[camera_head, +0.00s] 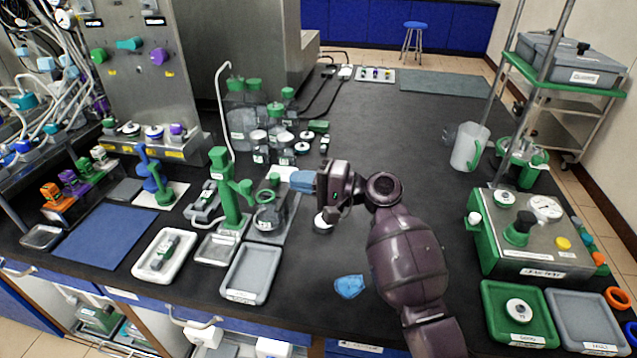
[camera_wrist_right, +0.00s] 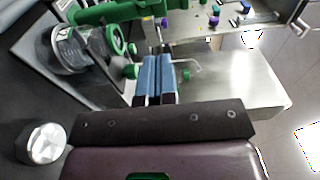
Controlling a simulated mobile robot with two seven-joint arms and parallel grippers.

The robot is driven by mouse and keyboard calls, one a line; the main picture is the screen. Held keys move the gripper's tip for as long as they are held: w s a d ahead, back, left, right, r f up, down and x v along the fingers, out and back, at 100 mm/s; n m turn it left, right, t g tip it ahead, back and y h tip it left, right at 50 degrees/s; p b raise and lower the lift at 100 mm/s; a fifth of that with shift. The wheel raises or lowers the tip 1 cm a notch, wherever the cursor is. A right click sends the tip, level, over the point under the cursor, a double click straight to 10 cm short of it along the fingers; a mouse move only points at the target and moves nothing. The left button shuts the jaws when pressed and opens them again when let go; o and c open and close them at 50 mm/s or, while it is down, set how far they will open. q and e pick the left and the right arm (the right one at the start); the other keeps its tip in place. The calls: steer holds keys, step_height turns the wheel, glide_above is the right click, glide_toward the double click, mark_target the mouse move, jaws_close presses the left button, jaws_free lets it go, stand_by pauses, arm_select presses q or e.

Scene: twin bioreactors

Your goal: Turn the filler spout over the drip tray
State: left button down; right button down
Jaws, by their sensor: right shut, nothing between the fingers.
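The green filler (camera_head: 228,195) stands upright at the left front of the bench. Its short green spout arm (camera_head: 241,188) points right, toward a clear glass vessel (camera_head: 267,217) on a grey stand. A small metal tray (camera_head: 214,250) lies at the filler's foot; I take it to be the drip tray. My right gripper (camera_head: 303,181) has its blue fingers together and empty, right of the spout and apart from it. In the right wrist view the shut fingers (camera_wrist_right: 156,80) point toward green parts (camera_wrist_right: 110,12) and the glass vessel (camera_wrist_right: 75,50). My left gripper is not in view.
A grey tray (camera_head: 250,273) and a white tray (camera_head: 166,256) lie in front of the filler. Green-capped bottles (camera_head: 245,125) stand behind it. A white-capped item (camera_head: 322,222) stands below my gripper. A blue piece (camera_head: 349,287) lies on the bench.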

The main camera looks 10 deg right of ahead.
mark_target(251, 183)
arm_select(q)
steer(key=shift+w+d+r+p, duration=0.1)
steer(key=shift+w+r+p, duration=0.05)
steer(key=shift+p, duration=0.15)
arm_select(e)
steer(key=a, duration=0.6)
steer(key=shift+a, duration=0.4)
steer(key=shift+w, duration=0.1)
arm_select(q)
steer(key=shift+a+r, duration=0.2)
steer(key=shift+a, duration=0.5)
arm_select(e)
steer(key=shift+s+a+m+t, duration=0.2)
steer(key=shift+m+t, duration=0.1)
steer(key=shift+t, duration=0.2)
